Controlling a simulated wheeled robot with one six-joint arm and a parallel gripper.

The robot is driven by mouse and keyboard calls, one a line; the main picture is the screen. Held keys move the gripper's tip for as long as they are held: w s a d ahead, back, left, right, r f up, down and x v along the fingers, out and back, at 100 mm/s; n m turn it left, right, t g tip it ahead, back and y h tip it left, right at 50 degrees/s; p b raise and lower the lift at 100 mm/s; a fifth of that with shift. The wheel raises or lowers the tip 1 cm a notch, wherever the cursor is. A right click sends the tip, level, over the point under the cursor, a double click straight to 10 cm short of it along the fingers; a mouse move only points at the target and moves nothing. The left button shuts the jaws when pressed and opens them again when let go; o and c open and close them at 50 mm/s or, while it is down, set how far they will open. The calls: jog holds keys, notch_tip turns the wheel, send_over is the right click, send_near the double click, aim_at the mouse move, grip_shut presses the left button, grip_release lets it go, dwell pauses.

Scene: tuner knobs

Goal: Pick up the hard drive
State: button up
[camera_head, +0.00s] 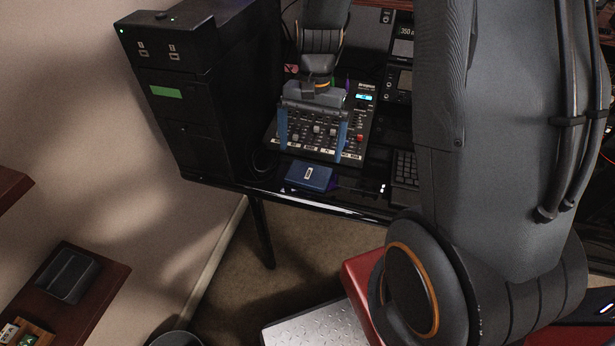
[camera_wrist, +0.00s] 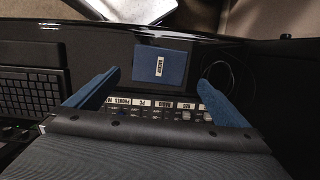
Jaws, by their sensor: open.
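The hard drive (camera_head: 309,175) is a small dark blue box with a white label. It lies flat on the black desk near the front edge. In the wrist view the hard drive (camera_wrist: 162,67) shows ahead of and between my two blue fingers. My gripper (camera_head: 313,150) is open and empty, with its fingers apart over the mixer and a little behind the drive. The gripper (camera_wrist: 160,90) does not touch the drive in the wrist view.
A mixer (camera_head: 322,128) with knobs sits right behind the drive. A black tower (camera_head: 190,90) stands at the left of the desk. A keyboard (camera_head: 405,168) is to the right. The desk's front edge (camera_head: 330,204) is close to the drive. A cable (camera_wrist: 232,75) loops beside it.

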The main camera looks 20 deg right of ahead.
aim_at(308, 173)
jog(key=shift+s+a+f+p, duration=0.15)
jog(key=shift+f+p, duration=0.1)
jog(key=shift+f, duration=0.95)
jog(key=shift+s+a+f+p, duration=0.1)
jog(key=shift+s+f+p, duration=0.15)
jog(key=shift+f, duration=0.95)
jog(key=shift+s+a+f+p, duration=0.1)
jog(key=shift+f+p, duration=0.15)
jog(key=shift+f, duration=0.95)
jog(key=c, duration=1)
jog(key=shift+r, duration=0.15)
